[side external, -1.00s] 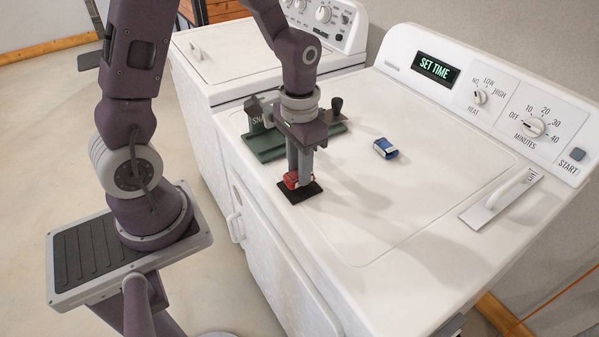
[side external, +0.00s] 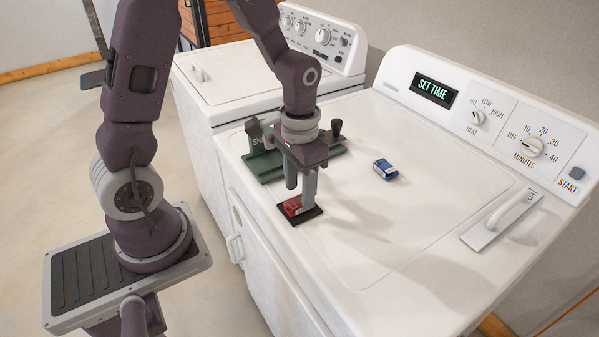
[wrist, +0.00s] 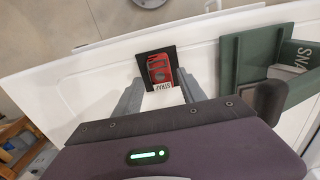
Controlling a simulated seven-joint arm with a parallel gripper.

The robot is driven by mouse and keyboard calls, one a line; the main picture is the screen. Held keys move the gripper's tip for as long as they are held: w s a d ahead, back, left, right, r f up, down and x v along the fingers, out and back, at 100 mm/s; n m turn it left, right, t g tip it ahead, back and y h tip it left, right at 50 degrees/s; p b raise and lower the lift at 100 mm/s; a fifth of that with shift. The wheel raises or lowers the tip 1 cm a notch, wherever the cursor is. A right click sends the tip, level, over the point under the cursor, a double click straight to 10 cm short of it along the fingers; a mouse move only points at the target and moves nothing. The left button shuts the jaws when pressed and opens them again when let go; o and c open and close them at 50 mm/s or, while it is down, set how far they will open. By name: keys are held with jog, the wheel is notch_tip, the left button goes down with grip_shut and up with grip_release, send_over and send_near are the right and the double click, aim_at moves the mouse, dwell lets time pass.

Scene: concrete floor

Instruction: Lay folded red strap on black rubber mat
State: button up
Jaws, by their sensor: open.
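The folded red strap (side external: 294,205) lies on the black rubber mat (side external: 313,213), near the front left edge of the dryer top.
A green tool with a dark knob (side external: 270,165) stands just behind the mat. A blue and white packet (side external: 385,169) lies farther right. A white handle (side external: 502,219) is at the right. The middle of the white dryer top (side external: 400,215) is clear.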

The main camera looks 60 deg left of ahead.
aim_at(298, 202)
notch_tip(298, 202, up, 11)
jog(key=s+d+r+t, duration=0.2)
jog(key=s+r, duration=0.1)
jog(key=s, duration=0.3)
jog(key=s+d+r+t, duration=0.1)
jog(key=s+r+t, duration=0.2)
jog(key=s, duration=0.4)
jog(key=shift+s+d+r+t, duration=0.25)
jog(key=shift+d+r+t, duration=0.1)
jog(key=shift+r, duration=0.1)
